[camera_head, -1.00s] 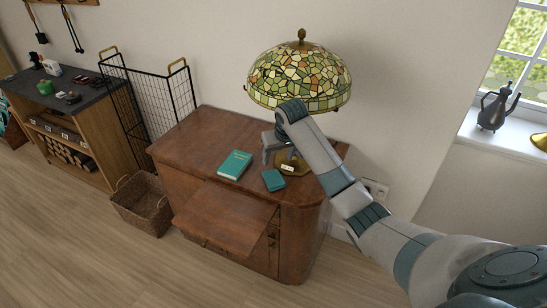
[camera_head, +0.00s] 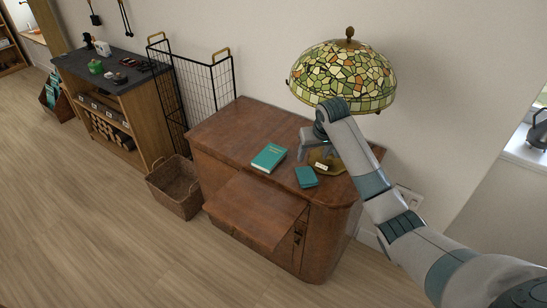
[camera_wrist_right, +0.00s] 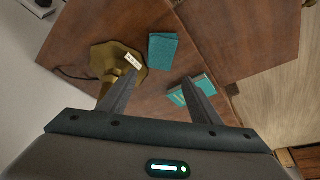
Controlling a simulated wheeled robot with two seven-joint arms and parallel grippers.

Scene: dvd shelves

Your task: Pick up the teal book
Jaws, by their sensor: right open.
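A larger teal book with pale lettering on its cover (camera_head: 269,158) lies flat on the wooden cabinet top (camera_head: 225,130). A smaller teal book (camera_head: 306,177) lies to its right, near the front edge. My right gripper (camera_head: 315,157) is open and empty above the cabinet, between the larger book and the lamp. In the right wrist view, the smaller book (camera_wrist_right: 162,50) shows beyond the open fingers (camera_wrist_right: 159,76). The larger book (camera_wrist_right: 176,97) is partly hidden by the right-hand finger there. My left gripper is not in view.
A stained-glass lamp (camera_head: 345,76) stands beside my right gripper; its brass base (camera_wrist_right: 108,60) is close to the left-hand finger in the wrist view. A wooden flap (camera_head: 255,210) juts from the cabinet front. A wicker basket (camera_head: 175,188) and wire rack (camera_head: 195,95) stand left.

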